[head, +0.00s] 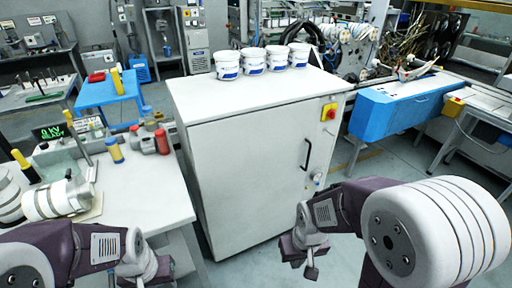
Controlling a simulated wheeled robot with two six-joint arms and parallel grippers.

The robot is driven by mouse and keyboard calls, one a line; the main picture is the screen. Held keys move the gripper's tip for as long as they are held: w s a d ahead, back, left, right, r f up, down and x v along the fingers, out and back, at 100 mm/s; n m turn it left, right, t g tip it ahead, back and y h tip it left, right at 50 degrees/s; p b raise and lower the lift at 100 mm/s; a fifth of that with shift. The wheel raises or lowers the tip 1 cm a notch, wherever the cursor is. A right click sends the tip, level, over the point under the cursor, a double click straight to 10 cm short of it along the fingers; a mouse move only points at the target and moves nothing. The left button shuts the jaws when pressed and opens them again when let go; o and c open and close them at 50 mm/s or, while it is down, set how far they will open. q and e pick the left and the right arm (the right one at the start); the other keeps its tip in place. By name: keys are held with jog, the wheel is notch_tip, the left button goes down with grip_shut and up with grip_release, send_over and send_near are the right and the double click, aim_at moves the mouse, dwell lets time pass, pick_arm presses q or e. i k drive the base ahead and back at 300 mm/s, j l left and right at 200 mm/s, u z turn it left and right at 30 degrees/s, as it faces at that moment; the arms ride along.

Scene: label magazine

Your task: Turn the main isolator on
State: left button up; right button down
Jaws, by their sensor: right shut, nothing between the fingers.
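The main isolator (328,112) is a small red rotary knob on a yellow plate, high on the right part of the white cabinet's (245,165) front. The knob's exact angle is too small to read. My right gripper (311,273) is in front of the cabinet, low and well below the isolator, apart from it. Its fingers are shut and empty. My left gripper (158,272) is at the bottom edge, in front of the left bench. Its fingers are not clear enough to tell open from shut.
The cabinet door has a black handle (307,154) and a small lock or knob (317,179) below the isolator. Several white tubs (253,61) stand on the cabinet top. A cluttered bench (150,195) is at left. A blue conveyor unit (395,103) stands at right.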

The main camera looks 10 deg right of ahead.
aim_at(331, 114)
jog(key=i+l+u, duration=0.2)
jog(key=l, duration=0.6)
jog(key=l+u, duration=0.2)
jog(key=l, duration=0.55)
jog(key=l+u, duration=0.2)
jog(key=l, duration=0.6)
jog(key=k+l+u, duration=0.2)
jog(key=l, duration=0.55)
jog(key=l+u, duration=0.2)
jog(key=l, duration=0.65)
